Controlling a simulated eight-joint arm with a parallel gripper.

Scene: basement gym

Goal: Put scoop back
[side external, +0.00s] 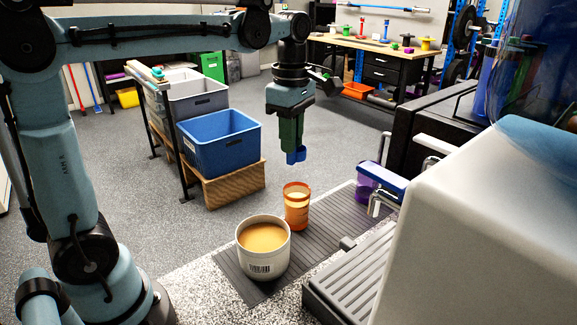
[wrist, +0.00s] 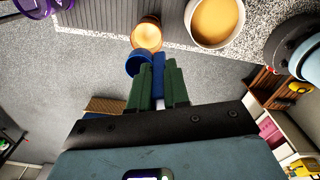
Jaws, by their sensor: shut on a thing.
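My gripper (side external: 290,130) points down with its green fingers shut on the handle of a blue scoop (side external: 296,156). The scoop hangs in the air above the mat, apart from everything below. In the wrist view the scoop's round cup (wrist: 139,65) sits just beyond the fingertips (wrist: 160,80). A white tub (side external: 263,268) with a barcode, filled with tan powder, stands open on the mat. An orange translucent cup (side external: 297,212) with pale contents stands behind it, nearly below the scoop. In the wrist view the tub (wrist: 214,20) is right of the orange cup (wrist: 147,36).
A grey ribbed mat (side external: 325,236) lies on a speckled counter (side external: 205,277). A drip tray (side external: 345,279) and a large white machine (side external: 480,225) block the right. A blue bin (side external: 220,145) is beyond, on the left.

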